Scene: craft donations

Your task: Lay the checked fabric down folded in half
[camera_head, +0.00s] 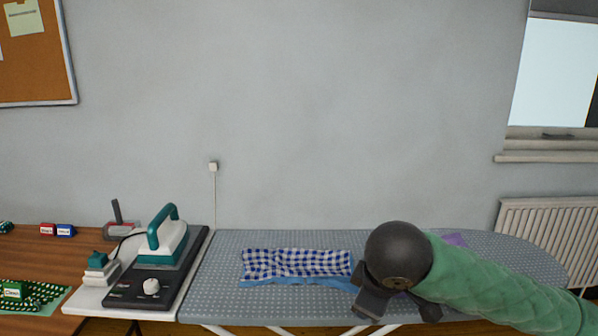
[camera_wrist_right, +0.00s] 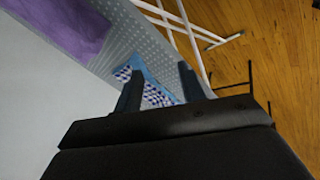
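The blue-and-white checked fabric (camera_head: 295,263) lies as a long, slightly rumpled strip on the ironing board (camera_head: 220,285). A plain light-blue strip (camera_head: 300,281) shows along its near edge; I cannot tell if it is the fabric's other side. My right gripper (camera_head: 398,306) is at the fabric's right end, and its wrist hides what lies behind it. In the right wrist view, the gripper (camera_wrist_right: 160,82) has its two fingers apart, with part of the checked fabric (camera_wrist_right: 155,97) showing between and beyond them. I cannot tell whether they touch it. My left gripper is out of view.
A teal-and-white iron (camera_head: 168,240) stands on a dark rest (camera_head: 145,290) left of the board. Purple cloth (camera_wrist_right: 75,25) lies on the board, mostly behind my right arm in the head view. A wooden table (camera_head: 40,255) stands at far left. The board's left part is clear.

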